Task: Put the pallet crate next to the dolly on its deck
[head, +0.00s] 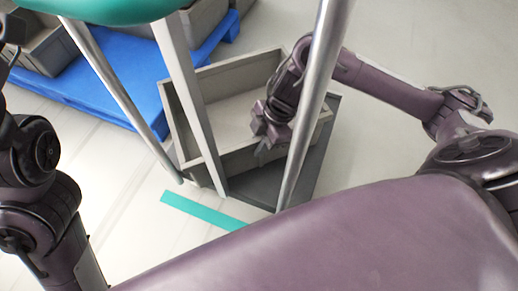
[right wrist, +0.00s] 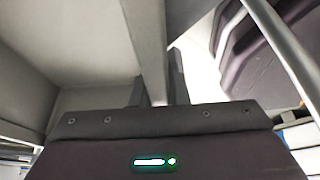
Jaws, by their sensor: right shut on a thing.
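The grey pallet crate (head: 225,92) is empty and stands over the dark grey dolly deck (head: 318,165), inside the dolly's posts. The deck shows along the crate's right and near sides. I cannot tell whether the crate rests fully on the deck or hangs slightly above it. My right gripper (head: 262,147) is shut on the crate's near wall, at its rim. In the right wrist view the crate's wall (right wrist: 148,45) runs up from between the fingers (right wrist: 158,92). My left arm shows at the left, but its gripper is out of view.
The dolly's metal posts (head: 315,105) and green handle (head: 98,8) stand between me and the crate. A blue pallet (head: 110,83) with other grey crates (head: 45,50) lies at the back left. A green floor strip (head: 205,211) lies before the dolly. Floor at the right is clear.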

